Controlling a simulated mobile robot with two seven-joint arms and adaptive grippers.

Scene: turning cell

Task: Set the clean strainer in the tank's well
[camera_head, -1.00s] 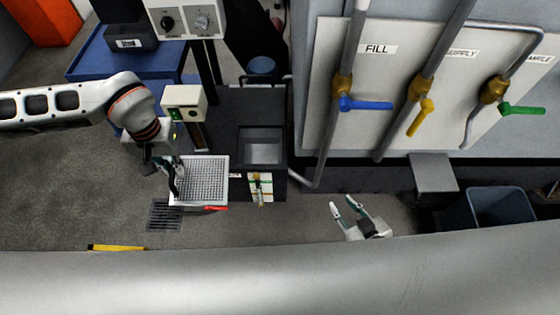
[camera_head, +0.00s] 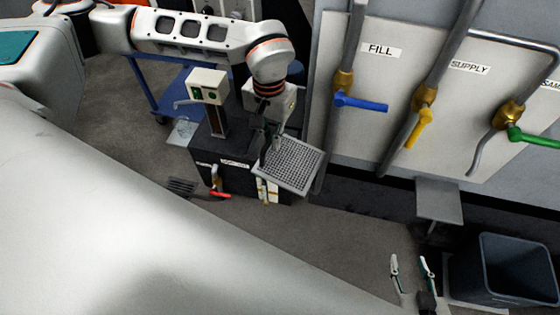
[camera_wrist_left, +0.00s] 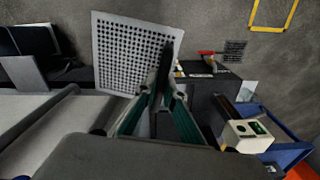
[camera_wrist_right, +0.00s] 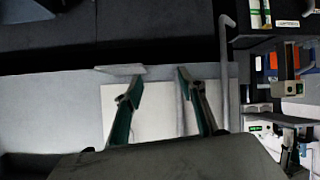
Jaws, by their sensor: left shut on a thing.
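The strainer (camera_head: 297,158), a light grey square perforated plate, is held by my left gripper (camera_head: 271,143) at its left edge. It is tilted in the head view and looks clean. It also fills the upper middle of the left wrist view (camera_wrist_left: 112,45), with the gripper (camera_wrist_left: 163,92) shut on its near edge. The black tank (camera_head: 208,153) is below and left of it. The tank's well is hidden behind the strainer and my arm. My right gripper (camera_head: 411,262) is open and empty at the lower right; its spread fingers show in the right wrist view (camera_wrist_right: 160,88).
A valve with a red handle (camera_head: 219,194) is at the tank's front, above a floor drain (camera_head: 182,187). A control box (camera_head: 207,86) stands on a post behind. Pipes with blue (camera_head: 360,103), yellow and green levers line the right wall. A dark bin (camera_head: 515,270) is lower right.

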